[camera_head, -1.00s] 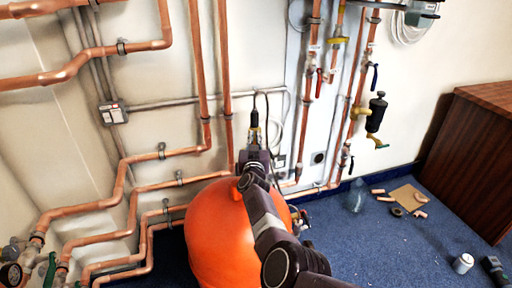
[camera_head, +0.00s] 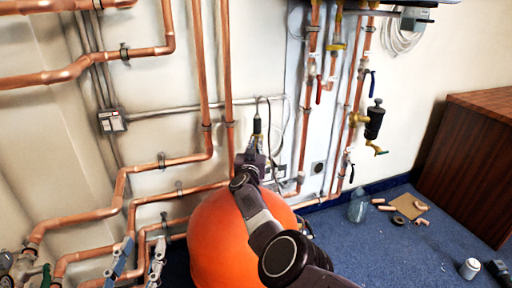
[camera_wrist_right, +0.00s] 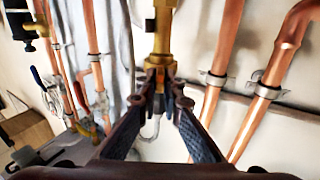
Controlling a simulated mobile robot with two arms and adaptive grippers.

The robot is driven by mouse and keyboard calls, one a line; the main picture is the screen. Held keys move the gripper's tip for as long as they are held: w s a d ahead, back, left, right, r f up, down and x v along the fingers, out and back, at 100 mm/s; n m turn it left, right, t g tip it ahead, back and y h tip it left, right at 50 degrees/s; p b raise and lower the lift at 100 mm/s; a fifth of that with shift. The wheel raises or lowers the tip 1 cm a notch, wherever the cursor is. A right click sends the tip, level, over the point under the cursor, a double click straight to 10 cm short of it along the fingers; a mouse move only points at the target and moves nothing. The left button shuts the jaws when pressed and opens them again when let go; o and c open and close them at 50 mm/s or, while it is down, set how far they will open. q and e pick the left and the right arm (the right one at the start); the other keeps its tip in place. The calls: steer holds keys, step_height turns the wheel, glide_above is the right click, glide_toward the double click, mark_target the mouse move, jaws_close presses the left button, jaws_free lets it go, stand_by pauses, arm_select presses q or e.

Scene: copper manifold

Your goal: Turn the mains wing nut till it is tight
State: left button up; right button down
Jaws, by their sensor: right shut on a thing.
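My right gripper (camera_head: 253,148) reaches the wall just above the orange tank (camera_head: 218,240). In the right wrist view its fingertips (camera_wrist_right: 160,85) are closed at the lower end of a brass fitting (camera_wrist_right: 160,48). What they hold seems to be the mains wing nut; the fingers hide most of it, and its wings cannot be made out clearly. In the head view a dark piece (camera_head: 257,127) stands upright just above the gripper.
Copper pipes (camera_head: 200,70) run along the wall left of the right gripper. A white board (camera_head: 318,130) with valves stands to its right.

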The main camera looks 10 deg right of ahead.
steer(key=shift+d+r+h, duration=0.1)
steer(key=shift+d+h, duration=0.2)
steer(key=c, duration=2.1)
jaws_free()
steer(key=shift+s, duration=0.1)
steer(key=shift+a, duration=0.15)
steer(key=shift+a, duration=0.15)
